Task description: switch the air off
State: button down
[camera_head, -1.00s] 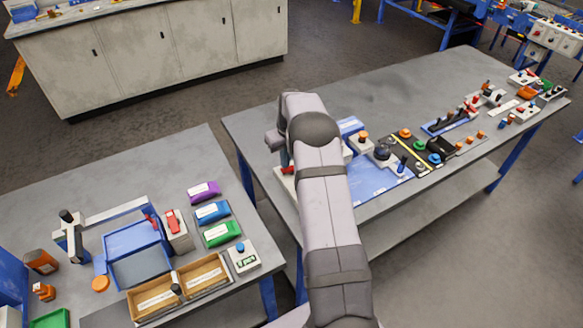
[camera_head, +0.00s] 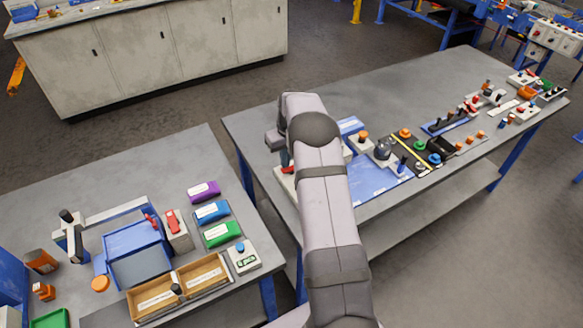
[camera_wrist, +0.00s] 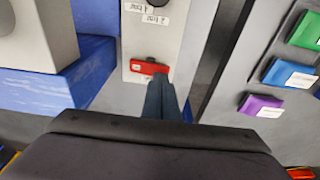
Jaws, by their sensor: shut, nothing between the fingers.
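A red handle (camera_wrist: 149,68) sits on a pale grey panel (camera_wrist: 140,40) in the wrist view, lying crosswise below two small labels too blurred to read surely. My gripper (camera_wrist: 162,82) is shut and empty, its dark fingertips at the near right side of the red handle. They overlap its edge in the picture; I cannot tell whether they touch. In the head view, the red handle (camera_head: 286,161) shows beside my wrist on a pale base (camera_head: 284,178) at the left end of the right table, with my arm covering part of it. The fingertips are hidden there.
A blue block (camera_wrist: 75,75) with a grey body stands left of the panel. The right table (camera_head: 255,120) holds several buttons and levers right of my arm. A gap separates it from the left table (camera_head: 165,165), which carries purple, blue and green boxes.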

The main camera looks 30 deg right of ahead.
jog(key=shift+f+b, duration=0.45)
jog(key=shift+f, duration=0.35)
jog(key=shift+r, duration=0.1)
dwell(0.3)
notch_tip(320, 180, up, 7)
jog(key=p, duration=0.4)
jog(key=shift+p, duration=0.35)
dwell(0.5)
